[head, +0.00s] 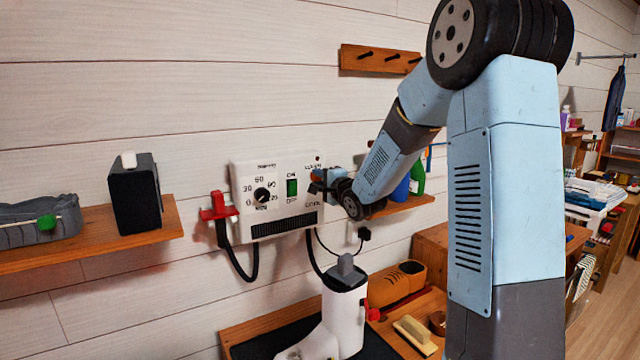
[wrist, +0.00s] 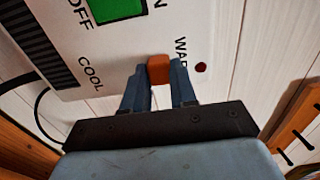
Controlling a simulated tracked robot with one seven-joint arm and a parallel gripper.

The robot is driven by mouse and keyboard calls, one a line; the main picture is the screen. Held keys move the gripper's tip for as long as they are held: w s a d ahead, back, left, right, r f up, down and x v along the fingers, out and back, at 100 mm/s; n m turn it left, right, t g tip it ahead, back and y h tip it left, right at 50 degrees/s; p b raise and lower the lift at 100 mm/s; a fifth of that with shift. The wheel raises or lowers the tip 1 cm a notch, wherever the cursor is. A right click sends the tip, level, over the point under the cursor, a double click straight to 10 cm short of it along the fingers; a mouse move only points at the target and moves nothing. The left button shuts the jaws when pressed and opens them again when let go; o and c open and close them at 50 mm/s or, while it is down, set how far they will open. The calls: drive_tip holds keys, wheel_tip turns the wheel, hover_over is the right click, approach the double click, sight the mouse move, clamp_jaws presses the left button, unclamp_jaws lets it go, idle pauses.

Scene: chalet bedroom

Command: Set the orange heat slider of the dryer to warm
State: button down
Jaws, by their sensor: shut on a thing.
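The dryer's white control box (head: 243,182) is mounted on the plank wall. Its orange heat slider (wrist: 158,69) shows in the wrist view between the WARM and COOL labels, nearer WARM. My gripper (wrist: 158,80) is shut on the slider, one finger on each side of it. In the head view my gripper (head: 320,184) reaches the panel's right edge from the right and hides the slider. The slider's track is mostly hidden by the fingers.
A green switch (head: 292,187) and a black dial (head: 262,195) are on the same panel. A red holder (head: 219,207) is at its left. A white boot-shaped object (head: 342,318) stands below. Green and blue bottles (head: 417,174) stand on a shelf behind my forearm.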

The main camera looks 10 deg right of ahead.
drive_tip(key=c, duration=0.9)
unclamp_jaws()
drive_tip(key=shift+r, duration=0.1)
drive_tip(key=v, duration=1.3)
drive_tip(key=shift+s+d, duration=0.1)
drive_tip(key=shift+s, duration=0.25)
